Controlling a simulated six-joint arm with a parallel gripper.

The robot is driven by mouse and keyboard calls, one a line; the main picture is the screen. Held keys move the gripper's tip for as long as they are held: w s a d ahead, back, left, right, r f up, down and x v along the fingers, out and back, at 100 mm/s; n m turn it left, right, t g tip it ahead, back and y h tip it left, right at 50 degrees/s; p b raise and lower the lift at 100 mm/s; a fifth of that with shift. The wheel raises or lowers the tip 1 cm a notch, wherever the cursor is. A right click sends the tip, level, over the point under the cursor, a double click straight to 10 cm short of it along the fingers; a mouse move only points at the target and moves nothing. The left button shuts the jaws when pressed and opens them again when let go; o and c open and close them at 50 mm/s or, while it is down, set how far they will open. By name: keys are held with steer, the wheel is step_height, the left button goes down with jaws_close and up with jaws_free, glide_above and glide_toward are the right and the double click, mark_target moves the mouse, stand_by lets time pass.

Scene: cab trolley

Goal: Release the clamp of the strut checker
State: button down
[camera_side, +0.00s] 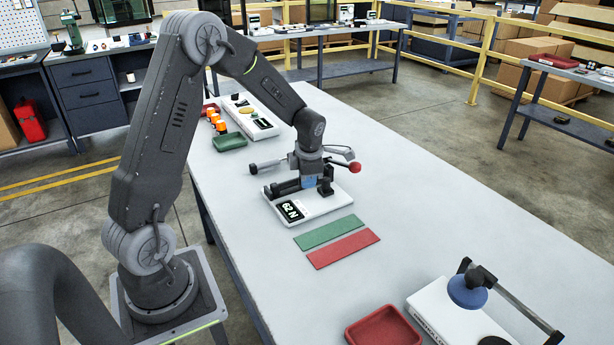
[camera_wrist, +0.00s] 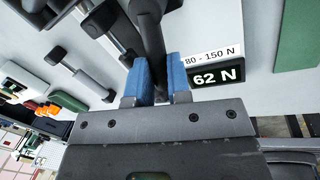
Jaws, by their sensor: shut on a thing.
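The strut checker (camera_side: 318,207) is a white plate with a dark fixture on it, in the middle of the bench. Its display (camera_side: 291,211) reads 62 N, and in the wrist view the display (camera_wrist: 216,77) sits under a label (camera_wrist: 211,57) reading 80 - 150 N. The clamp's lever ends in a red knob (camera_side: 354,168) on the right of the fixture. My gripper (camera_side: 309,181) is low over the checker. In the wrist view its blue fingers (camera_wrist: 158,68) are shut on a dark cylinder, apparently the strut (camera_wrist: 150,35). The clamp's contact point is hidden.
A green strip (camera_side: 331,231) and a red strip (camera_side: 343,249) lie in front of the checker. A green tray (camera_side: 230,142) and orange parts (camera_side: 216,122) are behind left. A red tray (camera_side: 384,328) and another white device (camera_side: 450,312) stand at the near right. The bench's right side is clear.

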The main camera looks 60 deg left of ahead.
steer(key=shift+d, duration=0.1)
stand_by(0.5)
steer(key=c, duration=1.4)
jaws_free()
steer(key=shift+o, duration=0.2)
step_height(320, 180, up, 14)
steer(key=d, duration=0.2)
steer(key=shift+s+d+f, duration=0.2)
steer(key=shift+s+d, duration=0.1)
steer(key=shift+s, duration=0.1)
steer(key=shift+o, duration=0.2)
